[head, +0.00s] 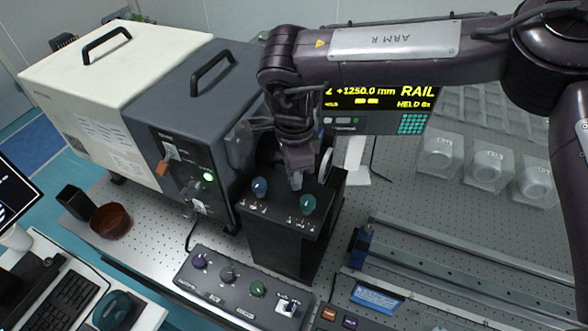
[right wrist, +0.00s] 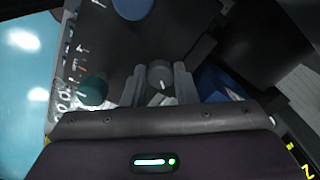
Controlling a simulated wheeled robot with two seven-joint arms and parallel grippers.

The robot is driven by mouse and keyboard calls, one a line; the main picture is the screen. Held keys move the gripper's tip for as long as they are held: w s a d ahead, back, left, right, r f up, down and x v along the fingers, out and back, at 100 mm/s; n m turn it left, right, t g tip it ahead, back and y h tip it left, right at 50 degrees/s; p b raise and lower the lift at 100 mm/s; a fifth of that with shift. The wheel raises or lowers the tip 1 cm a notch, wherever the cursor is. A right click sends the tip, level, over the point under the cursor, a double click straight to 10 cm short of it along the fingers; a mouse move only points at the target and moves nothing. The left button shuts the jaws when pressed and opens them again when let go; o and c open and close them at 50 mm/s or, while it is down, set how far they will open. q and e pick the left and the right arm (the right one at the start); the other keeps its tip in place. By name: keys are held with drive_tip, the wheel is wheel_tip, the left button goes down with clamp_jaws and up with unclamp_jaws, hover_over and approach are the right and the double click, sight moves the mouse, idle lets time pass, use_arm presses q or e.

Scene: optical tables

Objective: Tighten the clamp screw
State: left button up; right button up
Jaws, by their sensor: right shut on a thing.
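A grey knob with a white mark, which looks like the clamp screw (right wrist: 160,74), sits between the two fingers of my right gripper (right wrist: 158,86) in the right wrist view. The right gripper is shut on it. In the head view my right gripper (head: 296,182) points down at the top of a black box (head: 283,240) and hides the screw. On that box are a blue knob (head: 260,187) to the left and a green knob (head: 308,203) to the right of the gripper. My left gripper does not show.
A grey instrument housing (head: 200,120) with a handle stands left of my right gripper. A control panel (head: 235,285) with several knobs lies in front. A rail display (head: 380,100) is behind. Metal rails (head: 460,265) and clear-sided boxes (head: 487,172) are to the right.

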drive_tip(key=n, duration=0.6)
drive_tip(key=shift+r+n, duration=0.15)
drive_tip(key=shift+n, duration=0.15)
idle(0.5)
drive_tip(key=o, duration=1)
wheel_tip(320, 180, up, 6)
drive_tip(key=shift+r+b, duration=0.15)
drive_tip(key=shift+b, duration=0.85)
drive_tip(key=shift+r, duration=0.65)
